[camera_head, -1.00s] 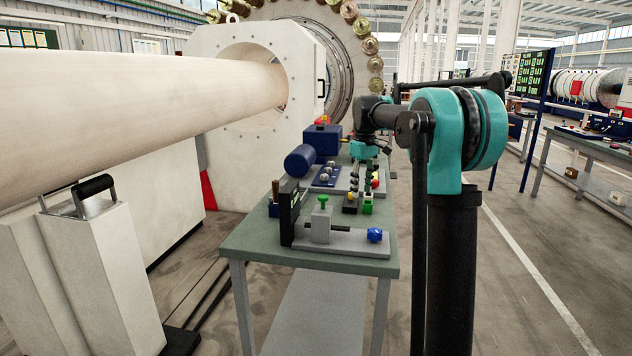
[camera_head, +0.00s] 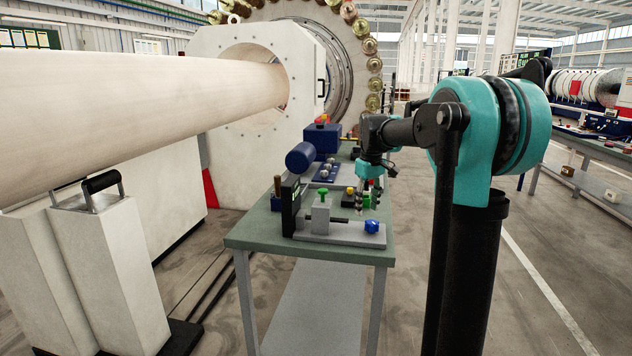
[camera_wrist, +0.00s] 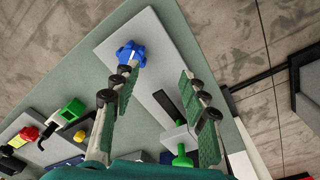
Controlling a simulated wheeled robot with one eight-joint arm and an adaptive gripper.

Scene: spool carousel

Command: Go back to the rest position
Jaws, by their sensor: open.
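My gripper (camera_head: 369,194) hangs over the right side of the green-topped table (camera_head: 258,242), fingers pointing down. In the wrist view my gripper (camera_wrist: 158,95) has its two fingers spread wide with nothing between them. Below it is a grey fixture plate (camera_head: 322,237) with a blue knob (camera_head: 371,226), a green-topped clamp (camera_head: 322,198) and a black upright plate (camera_head: 291,207). The blue knob (camera_wrist: 131,54) also shows in the wrist view, beyond the left finger. The gap between the fingertips and the fixture is hard to judge.
A blue cylinder (camera_head: 300,156) and a blue box with a red top (camera_head: 322,136) stand farther back on the table. A large pale tube (camera_head: 130,110) runs into a white machine housing (camera_head: 230,60) on the left. Bare floor (camera_head: 540,235) lies to the right.

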